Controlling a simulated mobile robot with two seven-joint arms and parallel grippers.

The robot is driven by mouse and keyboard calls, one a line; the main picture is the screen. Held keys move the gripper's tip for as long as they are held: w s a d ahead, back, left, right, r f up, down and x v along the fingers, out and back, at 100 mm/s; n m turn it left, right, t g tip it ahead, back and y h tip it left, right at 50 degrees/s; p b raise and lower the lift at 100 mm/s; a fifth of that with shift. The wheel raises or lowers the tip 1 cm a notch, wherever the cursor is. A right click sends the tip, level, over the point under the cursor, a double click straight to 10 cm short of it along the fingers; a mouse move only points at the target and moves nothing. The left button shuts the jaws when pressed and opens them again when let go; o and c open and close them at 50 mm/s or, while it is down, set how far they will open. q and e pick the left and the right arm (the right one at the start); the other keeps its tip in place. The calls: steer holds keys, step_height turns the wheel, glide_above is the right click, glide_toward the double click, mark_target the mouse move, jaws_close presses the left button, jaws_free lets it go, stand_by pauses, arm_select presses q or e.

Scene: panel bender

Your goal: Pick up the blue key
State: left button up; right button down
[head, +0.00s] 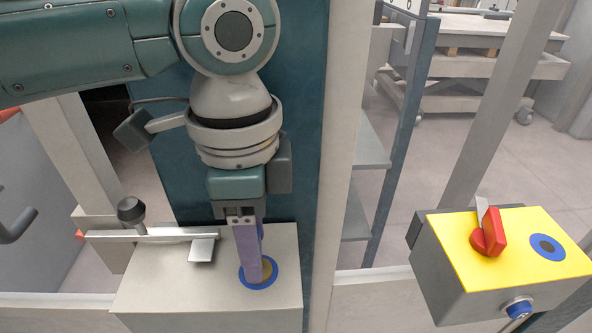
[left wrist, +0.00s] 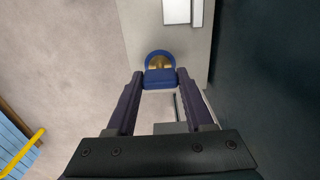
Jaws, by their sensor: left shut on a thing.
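The blue key (left wrist: 160,78) shows between my left gripper's fingertips in the left wrist view, in front of a blue ring with a brass-coloured lock (left wrist: 160,60). My left gripper (head: 255,270) points down at this lock, on top of a grey box, and its purple fingers are shut on the key. In the head view the fingers mostly hide the key, and the blue ring (head: 257,285) shows around their tips. I cannot tell whether the key is still in the lock. My right gripper is not in view.
The grey box (head: 150,295) carries a metal latch bar with a dark knob (head: 131,209), left of the gripper. A pale post (head: 342,150) stands close on the right. A yellow-topped control box (head: 450,240) with a red switch (head: 489,235) and another blue ring (head: 548,247) is at the right.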

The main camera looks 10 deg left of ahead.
arm_select(q)
jaws_close()
step_height(320, 180, up, 20)
stand_by(0.7)
